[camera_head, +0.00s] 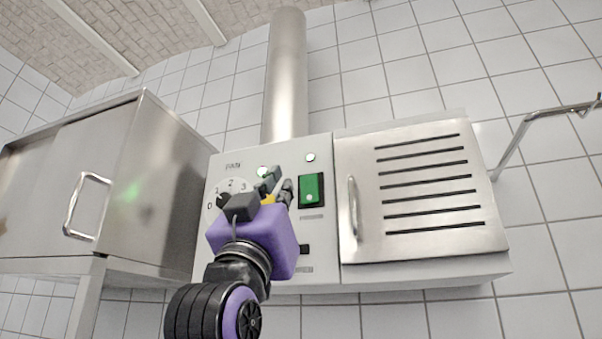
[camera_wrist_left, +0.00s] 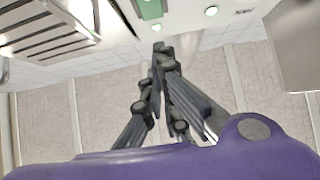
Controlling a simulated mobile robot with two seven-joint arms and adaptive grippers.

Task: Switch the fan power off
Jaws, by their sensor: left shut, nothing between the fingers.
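The fan's control panel (camera_head: 322,230) is a pale box on the tiled wall. It carries a green rocker switch (camera_head: 311,190) in a dark frame, which also shows at the top edge of the wrist view (camera_wrist_left: 150,8). A round dial (camera_head: 224,190) with numbers from 0 sits at its left, partly hidden by my left gripper. My left gripper (camera_head: 277,184) is shut and empty in front of the panel, just left of the green switch. In the wrist view its fingertips (camera_wrist_left: 161,48) are together, below the switch. I cannot tell whether they touch the panel. My right gripper is not in view.
A slotted metal door (camera_head: 425,195) with a handle is right of the panel. A steel cabinet (camera_head: 140,185) stands left. A metal duct (camera_head: 286,75) rises above.

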